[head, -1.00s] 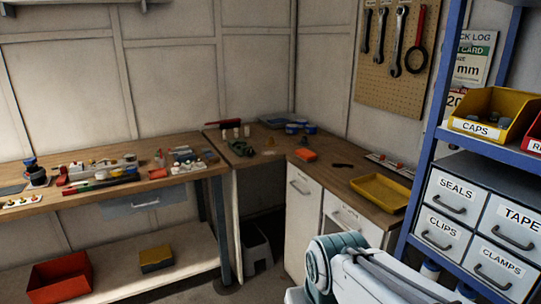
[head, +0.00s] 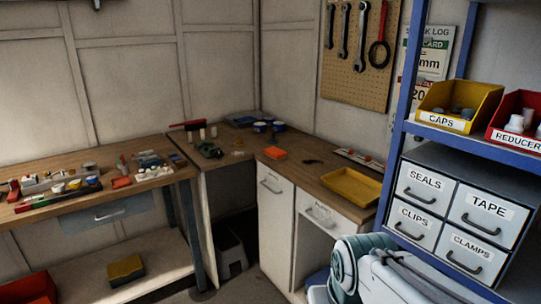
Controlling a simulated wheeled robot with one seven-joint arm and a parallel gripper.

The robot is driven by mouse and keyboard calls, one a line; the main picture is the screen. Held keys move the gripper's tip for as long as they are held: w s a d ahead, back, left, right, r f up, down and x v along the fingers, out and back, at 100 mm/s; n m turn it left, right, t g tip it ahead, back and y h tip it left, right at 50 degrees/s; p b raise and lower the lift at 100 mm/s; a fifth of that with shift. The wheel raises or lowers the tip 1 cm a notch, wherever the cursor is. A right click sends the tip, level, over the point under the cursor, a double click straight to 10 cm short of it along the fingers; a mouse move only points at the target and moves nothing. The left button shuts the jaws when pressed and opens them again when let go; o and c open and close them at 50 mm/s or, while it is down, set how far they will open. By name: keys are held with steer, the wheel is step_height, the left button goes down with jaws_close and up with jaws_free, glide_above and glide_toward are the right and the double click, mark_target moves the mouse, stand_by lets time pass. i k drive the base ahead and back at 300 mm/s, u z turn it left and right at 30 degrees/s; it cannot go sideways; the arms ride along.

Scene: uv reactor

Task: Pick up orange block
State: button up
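A bright orange block (head: 275,153) lies flat on the wooden top of the corner counter (head: 318,185), near its left part. A smaller orange-red piece (head: 121,182) lies on the left workbench near its front edge. Part of my arm shows at the bottom right, in front of the shelf. My gripper is outside the picture, so its state is hidden.
A yellow tray (head: 351,186) sits on the counter right of the orange block, with a small dark item (head: 313,162) between. The left workbench (head: 150,185) is cluttered. A blue shelf rack (head: 398,130) with labelled bins and drawers stands at the right.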

mark_target(276, 154)
steer(key=u, duration=0.2)
steer(key=i, duration=2.15)
steer(key=z, duration=0.4)
